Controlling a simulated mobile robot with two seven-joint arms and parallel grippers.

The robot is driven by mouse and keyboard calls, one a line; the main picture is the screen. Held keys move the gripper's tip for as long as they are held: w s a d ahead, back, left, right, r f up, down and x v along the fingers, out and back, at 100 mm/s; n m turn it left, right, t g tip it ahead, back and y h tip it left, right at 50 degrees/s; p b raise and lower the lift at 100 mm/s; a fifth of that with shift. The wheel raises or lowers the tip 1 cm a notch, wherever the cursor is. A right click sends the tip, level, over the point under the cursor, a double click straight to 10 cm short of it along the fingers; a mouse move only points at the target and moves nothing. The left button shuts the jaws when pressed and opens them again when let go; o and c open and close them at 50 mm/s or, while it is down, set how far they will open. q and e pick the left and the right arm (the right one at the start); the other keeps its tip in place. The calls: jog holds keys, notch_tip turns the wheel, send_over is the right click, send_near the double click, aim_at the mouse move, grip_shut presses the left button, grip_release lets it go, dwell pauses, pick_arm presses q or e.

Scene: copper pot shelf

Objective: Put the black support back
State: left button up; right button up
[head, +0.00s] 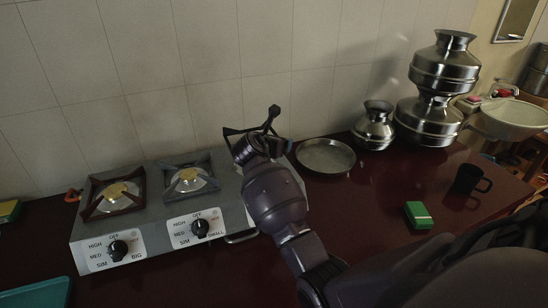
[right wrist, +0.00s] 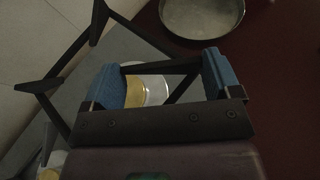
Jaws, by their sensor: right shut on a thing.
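The black support (head: 270,119) is a dark metal pot stand with angled bars. My right gripper (head: 254,140) is shut on it near the right end of the grey gas stove (head: 160,246). In the right wrist view, the support (right wrist: 68,83) reaches out left and ahead of the blue-padded fingers of my right gripper (right wrist: 162,75). A gold and white burner (right wrist: 150,88) shows below, between the fingers. My arm hides most of this burner's area in the head view; I cannot tell whether the support touches the stove. My left gripper is not in view.
Two other burners carry supports, at the left (head: 113,197) and middle (head: 190,180). A round metal plate (head: 326,156) lies right of the stove. The tiled wall is close behind.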

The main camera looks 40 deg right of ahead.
jog(key=shift+f, duration=2.55)
jog(key=shift+f, duration=0.6)
jog(key=o, duration=1)
jog(key=shift+r, duration=0.25)
jog(key=v, duration=1.2)
jog(key=shift+r, duration=0.25)
